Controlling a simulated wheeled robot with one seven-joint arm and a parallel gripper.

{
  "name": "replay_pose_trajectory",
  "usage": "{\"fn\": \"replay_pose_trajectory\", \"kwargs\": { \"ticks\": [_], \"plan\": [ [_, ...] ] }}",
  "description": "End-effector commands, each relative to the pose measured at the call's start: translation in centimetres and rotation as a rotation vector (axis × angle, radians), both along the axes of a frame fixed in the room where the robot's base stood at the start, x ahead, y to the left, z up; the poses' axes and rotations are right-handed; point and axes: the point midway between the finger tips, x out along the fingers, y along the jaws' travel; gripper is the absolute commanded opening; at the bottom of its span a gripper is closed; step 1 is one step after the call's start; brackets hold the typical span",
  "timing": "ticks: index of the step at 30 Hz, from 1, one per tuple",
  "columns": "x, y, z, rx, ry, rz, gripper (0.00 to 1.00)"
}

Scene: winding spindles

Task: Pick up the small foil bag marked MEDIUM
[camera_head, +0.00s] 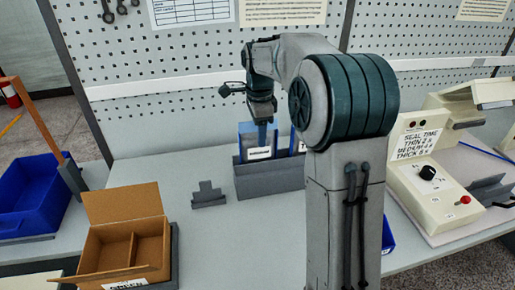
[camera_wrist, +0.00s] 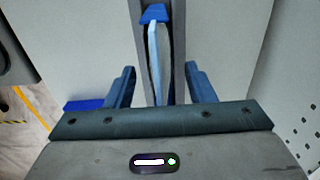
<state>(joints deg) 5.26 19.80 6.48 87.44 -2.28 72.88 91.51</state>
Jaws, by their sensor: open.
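A small blue bag (camera_head: 257,136) with a white label stands upright in a grey holder (camera_head: 268,182) at the back of the table. Its label is too small to read for certain. My gripper (camera_head: 262,118) is above the bag, fingers pointing down. In the wrist view the bag (camera_wrist: 158,60) shows edge-on as a thin pale blue strip. My open fingers (camera_wrist: 161,72) stand on either side of it, with a gap on each side. A second blue bag (camera_head: 298,143) in the holder is mostly hidden behind my arm.
A cardboard box (camera_head: 124,242) with a divider and a blue bin (camera_head: 28,196) stand to the left. A small grey stand (camera_head: 208,196) is left of the holder. A sealing machine (camera_head: 432,178) with a knob is at right. A pegboard (camera_head: 180,68) rises behind.

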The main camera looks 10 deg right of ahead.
Motion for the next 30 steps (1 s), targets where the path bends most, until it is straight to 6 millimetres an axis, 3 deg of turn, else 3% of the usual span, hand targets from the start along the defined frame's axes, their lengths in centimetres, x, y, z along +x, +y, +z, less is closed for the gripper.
{"fn": "replay_pose_trajectory", "kwargs": {
  "ticks": [4, 11, 16, 25, 30],
  "plan": [
    [0.0, 0.0, -1.1, 0.0, 0.001, -0.001, 0.49],
    [0.0, 0.0, -1.2, 0.0, 0.0, 0.0, 0.46],
    [0.0, 0.0, -1.2, 0.0, 0.0, 0.0, 0.0],
    [0.0, 0.0, -1.0, 0.0, -0.001, 0.0, 0.0],
    [0.1, 0.0, 1.1, -0.001, -0.005, 0.0, 0.0]
  ]
}}
